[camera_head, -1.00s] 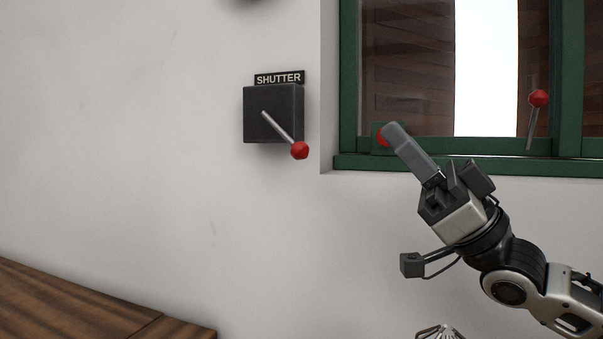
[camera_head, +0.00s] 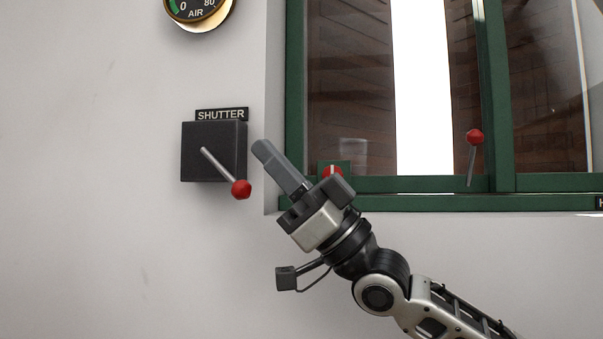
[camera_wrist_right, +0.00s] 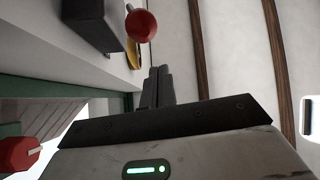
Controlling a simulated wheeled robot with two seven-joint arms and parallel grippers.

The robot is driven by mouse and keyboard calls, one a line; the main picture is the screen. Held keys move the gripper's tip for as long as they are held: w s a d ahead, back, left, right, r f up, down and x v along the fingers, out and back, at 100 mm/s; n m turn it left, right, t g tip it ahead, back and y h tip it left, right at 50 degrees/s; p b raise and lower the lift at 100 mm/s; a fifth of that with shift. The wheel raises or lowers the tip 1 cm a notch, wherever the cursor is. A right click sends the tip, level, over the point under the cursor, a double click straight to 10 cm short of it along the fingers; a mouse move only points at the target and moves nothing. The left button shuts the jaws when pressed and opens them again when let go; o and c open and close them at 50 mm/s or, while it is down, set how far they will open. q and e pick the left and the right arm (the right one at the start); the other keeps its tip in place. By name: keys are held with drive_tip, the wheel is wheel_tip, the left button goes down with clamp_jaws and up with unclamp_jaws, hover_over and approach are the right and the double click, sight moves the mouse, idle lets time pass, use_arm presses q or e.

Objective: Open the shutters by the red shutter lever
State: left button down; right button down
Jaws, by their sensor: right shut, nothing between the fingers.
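The shutter lever has a grey rod and a red ball knob (camera_head: 241,189). It sticks out of a dark box (camera_head: 213,152) on the wall under a SHUTTER sign (camera_head: 221,114) and slants down to the right. My right gripper (camera_head: 260,147) is shut and empty, just right of the box and above right of the knob, apart from it in the picture. In the right wrist view the shut fingers (camera_wrist_right: 157,75) point up, with the red knob (camera_wrist_right: 141,25) beyond them, slightly left. My left gripper is not in view.
A green-framed window (camera_head: 295,100) is at right, with dark wooden shutters (camera_head: 350,90) behind it and a bright gap between them. Another red-knobbed lever (camera_head: 474,138) and a red knob (camera_head: 332,172) are at the window. An AIR gauge (camera_head: 197,8) hangs above.

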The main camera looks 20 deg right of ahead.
drive_tip(key=f, duration=0.1)
drive_tip(key=w+f, duration=0.1)
drive_tip(key=f, duration=0.1)
drive_tip(key=shift+w+a, duration=0.2)
drive_tip(key=shift+a, duration=0.1)
drive_tip(key=shift+f, duration=0.1)
